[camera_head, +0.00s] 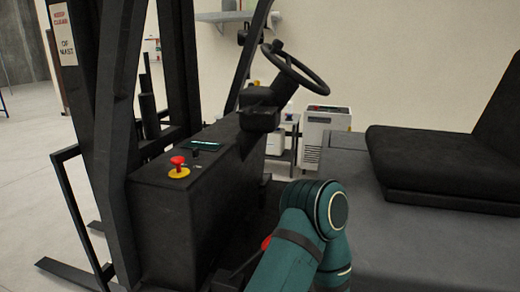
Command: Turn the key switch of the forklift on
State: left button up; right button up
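The forklift's black console (165,215) stands at centre left, with the steering wheel (295,68) above its right end. On the console top are a red knob on a yellow base (178,167) and a lit greenish display (205,144). A small dark part (195,153) sits between them; it is too small to tell whether it is the key switch or how it is turned. One of my teal arms shows at the bottom centre, bent at a joint, right of the console. Neither gripper can be seen.
The black seat (435,165) is at the right on a grey deck (400,235). Dark mast posts (120,100) rise left of the console. The floor at far left is open.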

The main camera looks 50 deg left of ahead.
aim_at(196, 152)
jog(key=k+j+z, duration=0.15)
jog(key=z, duration=0.3)
jog(key=k+j+z, duration=0.2)
jog(key=z, duration=0.25)
jog(key=k+j, duration=0.45)
jog(key=k, duration=0.15)
jog(key=k+j, duration=0.45)
jog(key=k, duration=0.15)
jog(key=k+j, duration=0.95)
jog(key=k, duration=0.25)
